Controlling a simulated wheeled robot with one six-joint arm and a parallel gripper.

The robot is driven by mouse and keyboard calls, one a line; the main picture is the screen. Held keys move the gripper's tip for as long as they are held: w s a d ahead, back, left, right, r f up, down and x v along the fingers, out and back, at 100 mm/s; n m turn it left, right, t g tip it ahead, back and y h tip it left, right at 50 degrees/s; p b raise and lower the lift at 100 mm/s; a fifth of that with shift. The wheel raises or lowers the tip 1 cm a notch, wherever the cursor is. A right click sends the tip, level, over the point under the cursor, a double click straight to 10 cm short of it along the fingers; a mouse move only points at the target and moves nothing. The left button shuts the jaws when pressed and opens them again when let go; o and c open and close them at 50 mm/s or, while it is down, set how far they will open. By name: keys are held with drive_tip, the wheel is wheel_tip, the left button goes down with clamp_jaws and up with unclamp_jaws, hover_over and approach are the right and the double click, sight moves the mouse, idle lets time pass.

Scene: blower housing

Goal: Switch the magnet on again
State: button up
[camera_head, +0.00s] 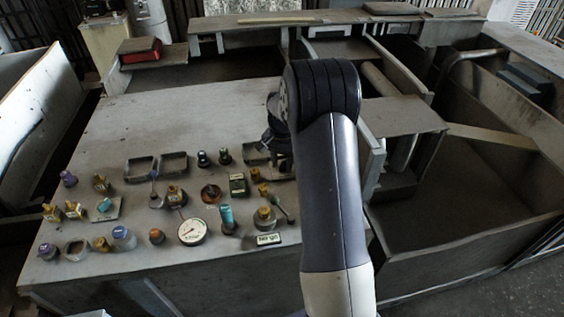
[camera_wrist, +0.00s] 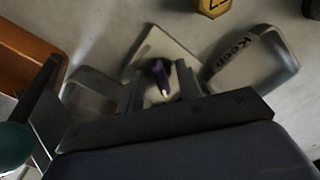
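In the wrist view, a pale square plate (camera_wrist: 174,48) lies on the bench between two shallow trays. A small dark purple knob or lever (camera_wrist: 158,72) with a light tip stands on it; I take this for the magnet's switch, but no label shows. My gripper (camera_wrist: 160,92) points down at it, with a dark finger on each side of the knob and some space between them. I cannot tell whether a finger touches the knob. In the head view my own arm hides the plate, the knob and the fingertips.
A tray marked "Keep" (camera_wrist: 252,60) is close on the right, a second tray (camera_wrist: 92,92) on the left. A yellow nut-like piece (camera_wrist: 213,6) lies beyond. The bench (camera_head: 215,110) holds several small parts and a dial gauge (camera_head: 192,231); its back left is clear.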

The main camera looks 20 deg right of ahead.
sight(282, 164)
wheel_tip(282, 164, up, 11)
drive_tip(key=b, duration=0.1)
idle(0.4)
drive_tip(key=shift+f, duration=0.15)
wheel_tip(282, 164, down, 11)
drive_tip(key=shift+r+p, duration=0.1)
drive_tip(key=shift+p, duration=0.5)
drive_tip(key=shift+n, duration=0.3)
drive_tip(key=shift+n+p, duration=0.35)
drive_tip(key=shift+n, duration=0.45)
